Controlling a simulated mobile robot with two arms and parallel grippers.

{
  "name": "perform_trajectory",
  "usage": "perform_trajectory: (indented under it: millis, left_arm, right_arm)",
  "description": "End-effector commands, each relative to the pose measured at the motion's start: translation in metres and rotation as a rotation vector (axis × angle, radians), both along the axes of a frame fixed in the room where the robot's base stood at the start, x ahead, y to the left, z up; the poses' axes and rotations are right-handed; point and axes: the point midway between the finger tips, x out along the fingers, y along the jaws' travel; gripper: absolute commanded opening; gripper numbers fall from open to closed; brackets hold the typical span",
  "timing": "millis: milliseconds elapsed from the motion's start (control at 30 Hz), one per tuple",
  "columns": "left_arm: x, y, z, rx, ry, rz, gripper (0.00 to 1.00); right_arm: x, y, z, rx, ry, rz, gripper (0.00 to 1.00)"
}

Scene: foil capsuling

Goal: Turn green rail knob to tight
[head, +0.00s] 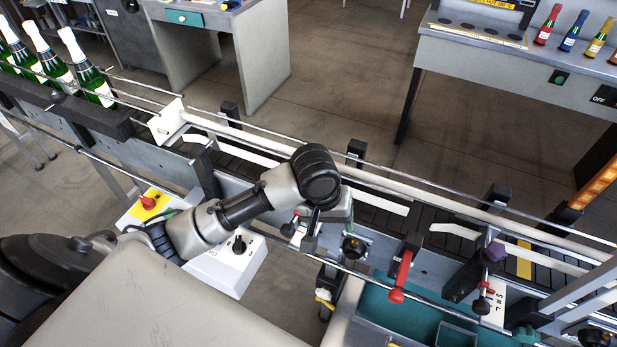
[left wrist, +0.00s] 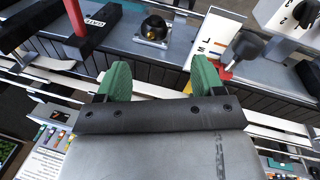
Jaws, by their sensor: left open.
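No knob near my left gripper clearly reads as green. A small dark green knob-like part (head: 524,336) sits at the lower right of the head view; I cannot tell if it is the rail knob. My left gripper (head: 322,222) is over the conveyor rails, its fingers mostly hidden by my wrist in the head view. In the left wrist view the gripper (left wrist: 160,80) has two green finger pads, wide apart with nothing between them. A black knob with a yellow part (left wrist: 153,28) lies beyond them, also in the head view (head: 352,247). My right gripper is not in view.
A red gate lever (head: 400,275) and a purple knob (head: 495,252) stand along the conveyor. A white control box (head: 225,265) and a yellow box with a red button (head: 149,205) are near my arm. Green bottles (head: 85,70) stand at the upper left.

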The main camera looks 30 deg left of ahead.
Motion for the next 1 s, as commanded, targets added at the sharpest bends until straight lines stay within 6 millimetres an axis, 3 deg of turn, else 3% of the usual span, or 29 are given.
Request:
perform_trajectory:
  millis: [33, 200, 400, 533, 733, 1000]
  left_arm:
    - [0.015, 0.011, 0.011, 0.024, 0.015, 0.062, 0.68]
    - [0.052, 0.048, 0.047, 0.082, 0.101, 0.335, 0.68]
    - [0.076, 0.085, 0.086, 0.119, 0.163, 0.61, 0.68]
    - [0.082, 0.096, 0.098, 0.125, 0.182, 0.696, 0.68]
    - [0.082, 0.098, 0.086, 0.127, 0.191, 0.714, 0.68]
    - [0.081, 0.098, 0.036, 0.126, 0.19, 0.713, 0.68]
  right_arm:
    - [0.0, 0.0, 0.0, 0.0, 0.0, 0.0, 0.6]
    - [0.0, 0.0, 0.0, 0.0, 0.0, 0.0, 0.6]
    - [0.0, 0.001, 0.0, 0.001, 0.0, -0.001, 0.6]
    - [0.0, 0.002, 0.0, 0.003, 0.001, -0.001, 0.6]
    - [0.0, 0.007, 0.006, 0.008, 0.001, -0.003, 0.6]
    - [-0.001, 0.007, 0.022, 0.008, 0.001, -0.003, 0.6]
